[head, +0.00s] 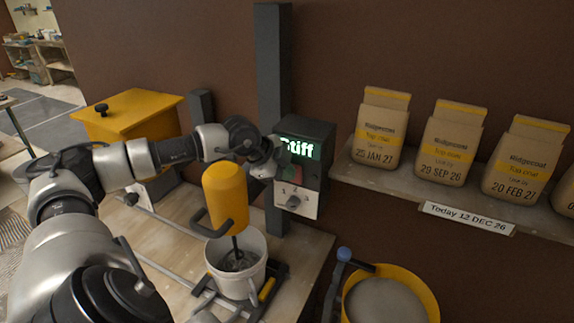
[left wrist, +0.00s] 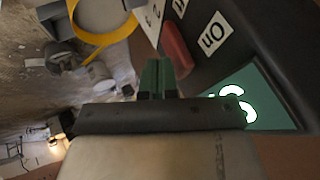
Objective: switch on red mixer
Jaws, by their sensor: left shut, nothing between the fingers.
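A dark control box (head: 318,150) on a post has a lit green display reading "Stiff" and a white panel (head: 295,200) with a knob (head: 293,202) marked 1, 2, 3. In the left wrist view, a red switch (left wrist: 176,48) sits beside an "On" label (left wrist: 214,34). The yellow mixer motor (head: 226,193) stands over a white bucket (head: 252,278), its paddle reaching in. My left gripper (left wrist: 158,66) is shut and empty, its tips close to the red switch; contact cannot be told. In the head view, the left wrist (head: 240,138) partly hides the box's left side.
A yellow-lidded bin (head: 125,115) stands at the back left. Several dated plaster bags (head: 380,130) line the shelf (head: 400,188) at right, with a label reading "Today 12.DEC 26". A yellow tub (head: 428,292) of grey material stands low at right.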

